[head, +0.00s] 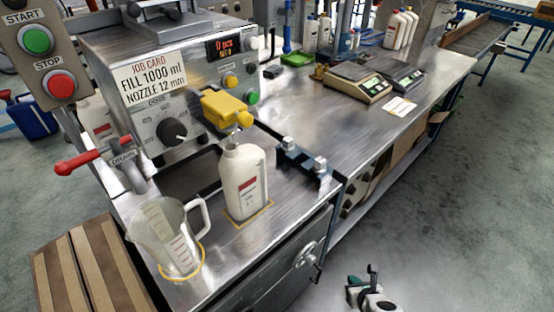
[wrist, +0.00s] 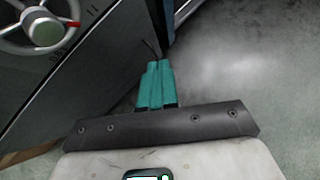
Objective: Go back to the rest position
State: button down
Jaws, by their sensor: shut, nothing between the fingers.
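My gripper (wrist: 154,68) shows in the wrist view with its teal fingers pressed together and nothing between them. It hangs over the grey floor, beside the front of the metal cabinet (wrist: 100,75) and apart from the handwheel (wrist: 45,30). In the head view, part of my arm shows at the bottom edge, right of the cabinet. A white bottle (head: 244,182) stands upright under the yellow nozzle (head: 226,108), inside a yellow outline. A clear measuring jug (head: 168,240) stands on another yellow outline at the front left, below the red-handled drain tap (head: 88,160).
The filling machine (head: 165,75) carries a job card (head: 155,76), a dial and buttons. A bracket (head: 302,162) sits at the bench corner. Scales (head: 358,82) stand farther back on the steel bench. A striped box (head: 85,268) is at lower left. Floor at right is clear.

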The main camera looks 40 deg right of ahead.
jog(key=s+a+r+m+g+y, duration=0.2)
jog(key=a+r+m, duration=0.5)
jog(key=m, duration=0.7)
jog(key=s+a+r+m+g+y, duration=0.1)
jog(key=a+r+m+g+y, duration=0.2)
jog(key=a+r+m, duration=0.5)
notch_tip(320, 180, up, 4)
jog(key=m+g, duration=0.1)
jog(key=m, duration=0.6)
jog(key=shift+s+a+f, duration=0.2)
jog(key=shift+s+f, duration=0.05)
jog(key=shift+s, duration=0.15)
